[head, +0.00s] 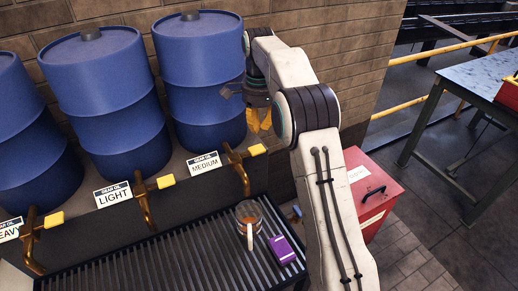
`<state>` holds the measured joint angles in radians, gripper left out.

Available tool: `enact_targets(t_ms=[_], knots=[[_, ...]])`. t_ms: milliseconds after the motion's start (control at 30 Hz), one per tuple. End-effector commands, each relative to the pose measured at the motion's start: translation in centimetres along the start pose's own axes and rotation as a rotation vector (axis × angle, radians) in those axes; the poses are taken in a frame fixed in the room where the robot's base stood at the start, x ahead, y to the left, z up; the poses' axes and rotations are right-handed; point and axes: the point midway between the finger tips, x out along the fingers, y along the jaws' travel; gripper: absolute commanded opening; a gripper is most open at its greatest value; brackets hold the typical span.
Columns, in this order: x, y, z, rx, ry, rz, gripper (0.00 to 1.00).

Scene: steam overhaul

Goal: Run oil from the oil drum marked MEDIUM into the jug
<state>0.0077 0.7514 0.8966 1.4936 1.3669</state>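The blue drum marked MEDIUM (203,75) stands at the back, the rightmost of the drums. Its label (205,163) is on the ledge below it. Its brass tap (238,165) has a yellow lever (257,150) pointing right, and its spout bends down. The clear jug (242,211) stands upright on the slatted rack, just below and in front of that spout. It looks brownish inside; I cannot tell whether that is oil. My gripper (259,121) is above the yellow lever, apart from it. My arm partly hides it, and its finger opening is unclear.
The LIGHT drum (105,90) and HEAVY drum (25,140) stand to the left with similar taps. A purple box (282,249) lies on the rack (150,262) right of the jug. A red cabinet (375,190) stands right of my arm. The rack's left part is clear.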

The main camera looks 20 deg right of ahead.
Motion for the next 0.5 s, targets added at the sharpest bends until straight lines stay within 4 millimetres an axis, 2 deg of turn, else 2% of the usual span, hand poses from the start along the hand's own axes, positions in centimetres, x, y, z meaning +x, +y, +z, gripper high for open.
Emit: enact_targets(t_ms=[200,500], knots=[[3.7,0.1,0.0,0.0,-0.001,0.003,0.0],[6.8,0.1,0.0,0.0,0.0,0.001,0.0]])
